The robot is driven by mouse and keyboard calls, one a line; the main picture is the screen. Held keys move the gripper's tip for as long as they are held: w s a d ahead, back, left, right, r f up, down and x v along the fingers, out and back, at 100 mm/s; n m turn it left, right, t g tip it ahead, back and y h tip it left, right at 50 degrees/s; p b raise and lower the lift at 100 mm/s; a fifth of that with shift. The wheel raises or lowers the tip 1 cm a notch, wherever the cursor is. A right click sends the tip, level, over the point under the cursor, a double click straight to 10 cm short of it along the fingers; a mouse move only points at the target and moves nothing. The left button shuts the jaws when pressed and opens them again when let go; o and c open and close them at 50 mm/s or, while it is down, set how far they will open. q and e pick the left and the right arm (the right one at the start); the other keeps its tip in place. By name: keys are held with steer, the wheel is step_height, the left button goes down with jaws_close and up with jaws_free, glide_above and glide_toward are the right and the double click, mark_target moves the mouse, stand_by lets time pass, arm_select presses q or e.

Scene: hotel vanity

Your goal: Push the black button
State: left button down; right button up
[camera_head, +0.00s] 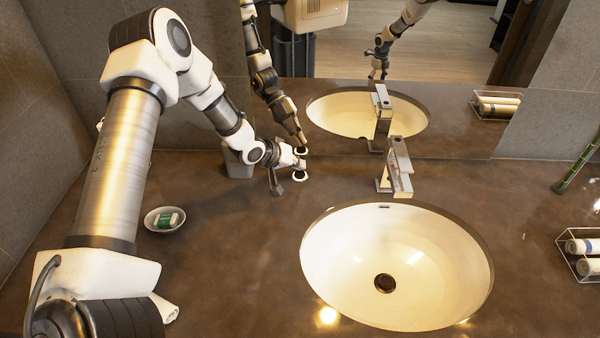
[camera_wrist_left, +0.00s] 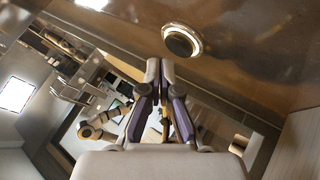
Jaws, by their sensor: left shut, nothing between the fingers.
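The black button (camera_head: 300,177) is a small dark round cap in a pale ring, set in the brown counter left of the sink. The left wrist view shows it (camera_wrist_left: 180,42) just above and right of my fingertips in the picture, uncovered. My left gripper (camera_head: 301,164) comes in from the left and is over the button or very close to it. In the left wrist view its two fingers (camera_wrist_left: 160,68) are together and empty. Whether the tips touch the button cannot be told. My right gripper is seen only as a reflection in the mirror.
The oval sink (camera_head: 322,270) and a silver faucet (camera_head: 399,168) stand right of the button. A mirror (camera_head: 450,65) rises behind. A grey container (camera_head: 238,164) is behind my gripper. A soap dish (camera_head: 152,222) sits at left. A rack of rolled towels (camera_head: 567,262) is at right.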

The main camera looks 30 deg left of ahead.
mark_target(298, 174)
arm_select(q)
steer(key=shift+f, duration=0.1)
stand_by(0.5)
steer(key=shift+f+b, duration=0.35)
steer(key=shift+f+b, duration=0.35)
steer(key=shift+f, duration=0.1)
stand_by(0.4)
steer(key=shift+r, duration=0.15)
steer(key=shift+r+p, duration=0.7)
steer(key=shift+r, duration=0.1)
steer(key=shift+r, duration=0.1)
step_height(298, 174, up, 6)
steer(key=p, duration=0.4)
steer(key=shift+p, duration=0.4)
